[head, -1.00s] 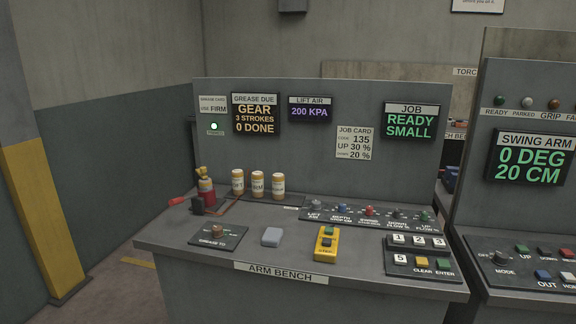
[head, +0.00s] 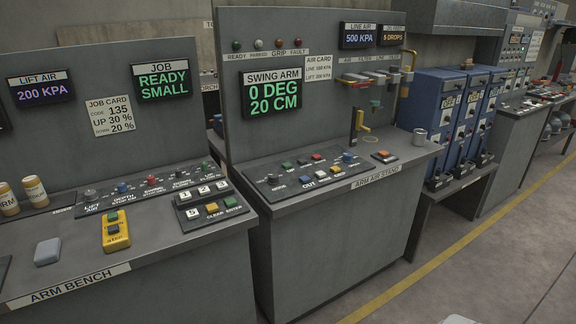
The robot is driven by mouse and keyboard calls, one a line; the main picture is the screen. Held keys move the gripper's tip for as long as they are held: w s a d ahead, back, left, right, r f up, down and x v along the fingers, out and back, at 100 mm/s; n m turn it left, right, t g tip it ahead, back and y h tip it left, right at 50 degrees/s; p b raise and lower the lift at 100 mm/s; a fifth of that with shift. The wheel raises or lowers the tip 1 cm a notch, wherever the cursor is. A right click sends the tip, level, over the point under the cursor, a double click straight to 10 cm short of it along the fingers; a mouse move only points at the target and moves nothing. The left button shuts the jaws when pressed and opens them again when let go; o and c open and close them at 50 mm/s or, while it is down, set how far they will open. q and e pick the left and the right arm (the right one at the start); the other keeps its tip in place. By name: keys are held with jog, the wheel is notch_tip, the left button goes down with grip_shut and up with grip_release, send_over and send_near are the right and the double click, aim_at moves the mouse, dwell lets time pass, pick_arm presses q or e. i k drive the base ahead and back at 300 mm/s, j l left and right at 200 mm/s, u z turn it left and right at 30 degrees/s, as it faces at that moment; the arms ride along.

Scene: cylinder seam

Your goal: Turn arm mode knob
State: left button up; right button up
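The mode knob (head: 272,180) is a small dark round knob at the left end of the sloped control panel (head: 325,181) on the arm air stand (head: 330,240). Its pointer direction is too small to tell. Several coloured and white buttons sit to its right on the same panel. Above it, the swing arm display (head: 271,92) reads 0 DEG and 20 CM. Neither of my grippers shows in the head view, and nothing touches the knob.
The arm bench (head: 120,275) stands at the left, with a keypad (head: 212,206), a yellow control box (head: 115,230) and bottles (head: 34,190). Open floor (head: 490,265) lies at the front right.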

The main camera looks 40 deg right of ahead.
aim_at(272, 178)
jog(key=z, duration=1.55)
jog(key=i, duration=0.1)
